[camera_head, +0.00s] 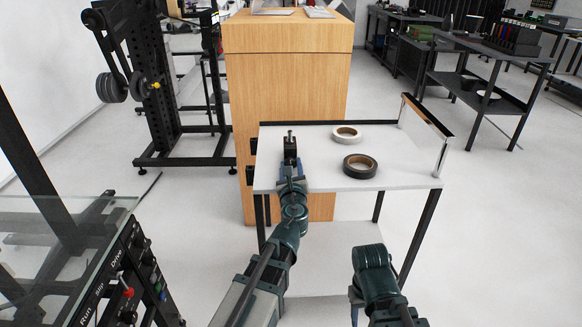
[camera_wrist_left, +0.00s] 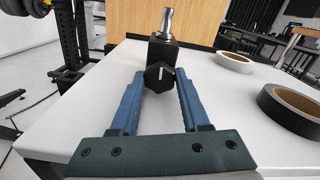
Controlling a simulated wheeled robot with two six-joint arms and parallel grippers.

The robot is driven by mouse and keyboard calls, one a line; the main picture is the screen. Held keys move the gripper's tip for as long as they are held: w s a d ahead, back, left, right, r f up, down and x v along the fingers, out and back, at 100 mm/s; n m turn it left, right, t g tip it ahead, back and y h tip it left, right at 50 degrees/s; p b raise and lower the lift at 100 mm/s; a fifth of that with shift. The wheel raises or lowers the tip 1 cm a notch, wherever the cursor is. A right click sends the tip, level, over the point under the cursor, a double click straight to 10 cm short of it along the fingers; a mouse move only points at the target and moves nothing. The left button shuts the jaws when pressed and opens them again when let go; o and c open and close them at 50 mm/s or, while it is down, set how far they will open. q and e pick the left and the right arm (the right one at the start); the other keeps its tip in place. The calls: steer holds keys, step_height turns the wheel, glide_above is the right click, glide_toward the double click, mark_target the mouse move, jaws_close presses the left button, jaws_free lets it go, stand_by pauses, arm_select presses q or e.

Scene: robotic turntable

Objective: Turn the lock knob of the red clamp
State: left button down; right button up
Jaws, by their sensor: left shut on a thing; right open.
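A black block-shaped clamp (camera_head: 290,150) with a metal post on top stands at the left part of the white table. It also shows in the left wrist view (camera_wrist_left: 163,52), and no red shows on it. Its black faceted knob (camera_wrist_left: 159,76) faces me, with a white upright mark on it. My left gripper (camera_head: 291,172) reaches it from the front. In the left wrist view the blue fingers of my left gripper (camera_wrist_left: 160,88) are shut on the knob, one on each side. Part of my right arm shows at the lower right of the head view, but its gripper does not.
On the white table (camera_head: 400,150), a white tape roll (camera_head: 346,134) and a black tape roll (camera_head: 360,166) lie right of the clamp. A raised panel (camera_head: 427,130) edges the right side. A wooden cabinet (camera_head: 285,90) stands behind. The table's front right is clear.

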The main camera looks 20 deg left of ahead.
stand_by(0.3)
arm_select(q)
steer(key=c, duration=0.7)
jaws_free()
steer(key=shift+o, duration=0.2)
steer(key=shift+s, duration=0.15)
